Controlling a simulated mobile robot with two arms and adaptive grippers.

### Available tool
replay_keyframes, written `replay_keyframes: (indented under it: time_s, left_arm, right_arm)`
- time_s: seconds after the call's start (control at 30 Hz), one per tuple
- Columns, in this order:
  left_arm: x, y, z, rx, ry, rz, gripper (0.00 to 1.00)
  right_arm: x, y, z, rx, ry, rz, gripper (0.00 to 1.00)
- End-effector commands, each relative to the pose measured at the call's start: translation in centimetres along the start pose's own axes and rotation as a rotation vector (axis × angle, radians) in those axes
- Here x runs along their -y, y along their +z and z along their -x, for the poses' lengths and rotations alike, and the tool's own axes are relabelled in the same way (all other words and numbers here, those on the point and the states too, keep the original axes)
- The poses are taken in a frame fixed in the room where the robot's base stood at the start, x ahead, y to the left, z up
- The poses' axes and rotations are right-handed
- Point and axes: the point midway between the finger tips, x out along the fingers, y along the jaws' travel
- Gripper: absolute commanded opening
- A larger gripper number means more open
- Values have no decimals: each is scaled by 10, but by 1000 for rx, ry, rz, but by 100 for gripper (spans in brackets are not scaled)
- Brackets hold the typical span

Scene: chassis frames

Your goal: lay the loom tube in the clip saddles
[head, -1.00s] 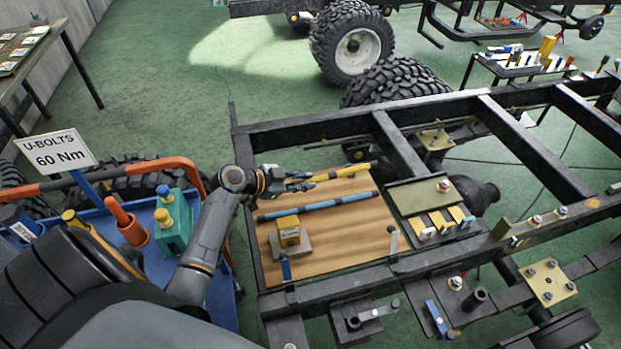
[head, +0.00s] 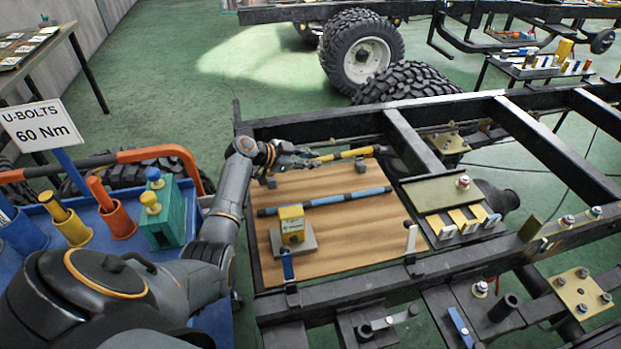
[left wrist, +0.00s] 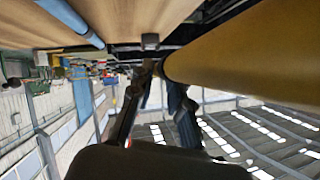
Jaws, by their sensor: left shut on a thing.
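A yellow tube with black bands (head: 347,155) is at the far edge of the wooden board (head: 350,235); it fills the upper right of the left wrist view (left wrist: 255,55). My left gripper (head: 304,161) is shut on the tube's left part. A blue tube with dark bands (head: 335,199) lies across the middle of the board; part of it shows in the left wrist view (left wrist: 70,15). Small grey blocks, perhaps clip saddles, stand near the far edge, one at the left (head: 271,182). I cannot tell whether the yellow tube touches them. My right gripper is not in view.
A yellow block on a grey base (head: 291,225) stands at the board's front left. A white-topped lever (head: 411,238) stands at its right edge. Black chassis rails (head: 430,272) frame the board. A blue cart with a teal holder (head: 165,215) stands at the left.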

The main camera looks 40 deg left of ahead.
Motion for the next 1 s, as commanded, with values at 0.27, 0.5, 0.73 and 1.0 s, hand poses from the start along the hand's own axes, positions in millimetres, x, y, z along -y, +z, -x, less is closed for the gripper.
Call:
replay_keyframes:
  time_s: [0.27,0.5,0.73,1.0]
  left_arm:
    - [4,12,-10,-1,-2,0,0]
    - [-1,37,-27,-1,-1,1,0]
    - [-1,38,-26,2,0,1,20]
    - [-1,37,-26,1,0,0,40]
  right_arm:
    - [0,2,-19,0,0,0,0]
    - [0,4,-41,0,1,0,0]
    - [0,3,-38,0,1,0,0]
    - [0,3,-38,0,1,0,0]
